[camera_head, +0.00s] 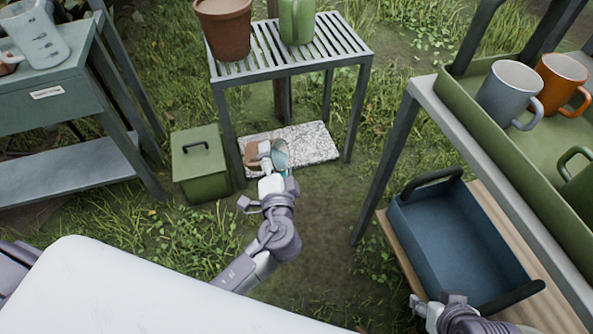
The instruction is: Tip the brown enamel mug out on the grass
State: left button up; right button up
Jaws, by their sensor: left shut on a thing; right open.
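The brown enamel mug (252,155) is small and partly hidden by my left gripper (267,164), in front of or over the pale stone slab under the slatted stand. My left gripper is shut on it. I cannot tell whether the mug is upright or tilted, or whether it touches the slab. A grey-blue rounded thing (280,153) shows just right of the fingers; what it is stays unclear. The grass (180,235) spreads around the slab and stand. My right gripper (428,308) is open and empty at the bottom right, by the blue crate.
The slatted stand (290,45) bears a terracotta pot (224,28) and a green container (297,20). A green lidded box (200,165) stands left of the slab (318,145). The blue crate (450,225) and a green tray (525,135) with mugs are at right.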

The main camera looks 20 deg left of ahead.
pick_arm(q)
jog(key=shift+d+r+m, duration=0.2)
jog(key=shift+d+m, duration=0.05)
jog(key=shift+m, duration=0.35)
dwell(0.6)
jog(key=shift+d, duration=0.1)
pick_arm(e)
jog(key=shift+w, duration=0.1)
pick_arm(q)
jog(key=shift+d+r+m+t+y+b, duration=0.15)
jog(key=shift+d+m+t+y+b, duration=0.15)
jog(key=shift+d+m+t+b, duration=0.25)
jog(key=shift+d+m, duration=0.1)
jog(key=shift+m, duration=0.25)
pick_arm(e)
jog(key=w, duration=0.1)
jog(key=w+a+r+t, duration=0.1)
jog(key=w+t, duration=0.1)
jog(key=shift+w+a+r+y, duration=0.15)
jog(key=shift+w+r+y, duration=0.05)
jog(key=shift+w+y, duration=0.1)
jog(key=shift+w, duration=0.1)
pick_arm(q)
jog(key=shift+d, duration=0.1)
pick_arm(e)
jog(key=shift+w+a+r+t, duration=0.1)
jog(key=shift+w+r+t, duration=0.05)
jog(key=shift+w+t, duration=0.15)
pick_arm(q)
jog(key=shift+r, duration=0.1)
